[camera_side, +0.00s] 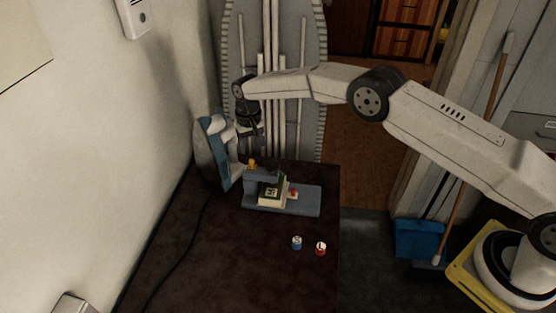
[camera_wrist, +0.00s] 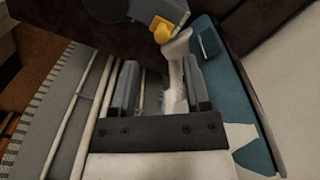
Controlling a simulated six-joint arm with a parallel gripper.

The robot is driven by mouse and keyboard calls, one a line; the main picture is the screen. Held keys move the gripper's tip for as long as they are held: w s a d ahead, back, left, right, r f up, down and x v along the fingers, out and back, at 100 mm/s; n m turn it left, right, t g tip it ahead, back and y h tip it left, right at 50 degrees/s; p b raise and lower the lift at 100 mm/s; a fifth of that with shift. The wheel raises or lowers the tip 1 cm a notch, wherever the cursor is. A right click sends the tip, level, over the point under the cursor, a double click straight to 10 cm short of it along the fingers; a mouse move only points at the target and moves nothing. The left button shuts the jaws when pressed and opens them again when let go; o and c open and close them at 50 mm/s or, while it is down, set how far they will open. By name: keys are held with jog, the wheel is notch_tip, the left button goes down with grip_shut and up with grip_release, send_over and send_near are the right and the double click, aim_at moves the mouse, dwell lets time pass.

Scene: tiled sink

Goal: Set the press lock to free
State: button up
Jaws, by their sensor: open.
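The press stands on a dark table in the side view, with a grey base plate (camera_side: 308,204), a grey upright frame (camera_side: 262,175) and a pale block with a dark face (camera_side: 269,192). A small orange-yellow piece (camera_side: 252,163), possibly the lock, sits on top of the frame. It also shows at the top of the wrist view (camera_wrist: 162,29), beside the grey press top (camera_wrist: 130,8). Its exact setting is too small to read. My gripper (camera_side: 252,150) is just above and left of the press. In the wrist view my gripper (camera_wrist: 162,78) is open, with nothing clearly held.
A blue and white iron (camera_side: 215,150) stands upright close to my gripper; its blue side shows in the wrist view (camera_wrist: 232,88). An ironing board (camera_side: 308,60) is behind. A blue-sided cap (camera_side: 297,243) and a red-sided cap (camera_side: 320,249) lie in front. The front table is otherwise mostly clear.

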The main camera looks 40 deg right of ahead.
aim_at(252, 159)
jog(key=shift+r, duration=1.5)
jog(key=s+d+r+n+t, duration=0.1)
jog(key=s+d+r, duration=0.3)
jog(key=s, duration=0.3)
jog(key=s+d+r, duration=0.4)
jog(key=s, duration=0.2)
jog(key=s+d, duration=0.2)
jog(key=s, duration=0.8)
jog(key=s+d+t, duration=0.1)
jog(key=s+d, duration=0.1)
jog(key=s, duration=0.9)
jog(key=shift+s+n+t, duration=0.3)
jog(key=shift+n, duration=0.1)
jog(key=shift+d, duration=0.1)
